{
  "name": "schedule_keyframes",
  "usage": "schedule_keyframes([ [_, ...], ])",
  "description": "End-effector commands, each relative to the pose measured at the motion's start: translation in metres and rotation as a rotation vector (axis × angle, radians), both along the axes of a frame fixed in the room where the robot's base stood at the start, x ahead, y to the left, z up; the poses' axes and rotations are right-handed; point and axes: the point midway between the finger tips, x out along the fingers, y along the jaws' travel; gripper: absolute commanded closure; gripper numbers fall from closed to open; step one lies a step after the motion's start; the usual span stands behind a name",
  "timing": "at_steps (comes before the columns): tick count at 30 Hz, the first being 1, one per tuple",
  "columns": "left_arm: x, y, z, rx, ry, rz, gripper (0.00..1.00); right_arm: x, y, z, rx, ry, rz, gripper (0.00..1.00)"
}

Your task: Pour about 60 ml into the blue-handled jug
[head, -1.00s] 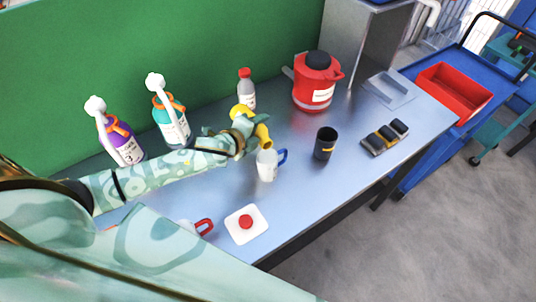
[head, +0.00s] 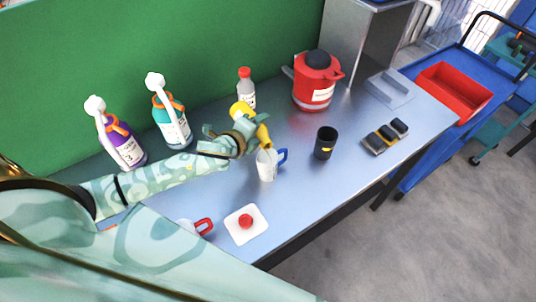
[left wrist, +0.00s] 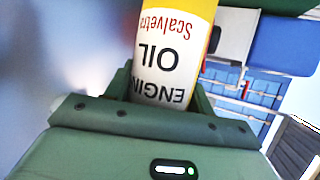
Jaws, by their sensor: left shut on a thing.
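My left gripper (head: 238,140) is shut on a yellow engine oil bottle (head: 262,132), partly hidden by the gripper. The bottle is tilted, with its lower yellow end close above the blue-handled jug (head: 267,168). The left wrist view shows the bottle's white label (left wrist: 165,55), reading "ENGINE OIL" upside down, between the fingers. The jug is whitish, stands upright on the bench and has its blue handle to the right. I cannot see a stream or the level in the jug. My right gripper is not in view.
A red-handled jug (head: 203,226) is partly hidden by my arm, near a white pad with a red button (head: 246,222). A black cup (head: 325,143) stands to the right. Pump bottles (head: 172,125), a red-capped bottle (head: 246,88) and a red canister (head: 314,85) stand behind.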

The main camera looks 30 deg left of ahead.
Motion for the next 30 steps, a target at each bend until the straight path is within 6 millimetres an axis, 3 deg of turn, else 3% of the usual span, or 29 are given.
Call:
schedule_keyframes([
  [30,0.0036,0.0056,-0.0008,0.028,-0.016,0.001,0.77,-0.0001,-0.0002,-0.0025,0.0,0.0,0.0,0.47],
])
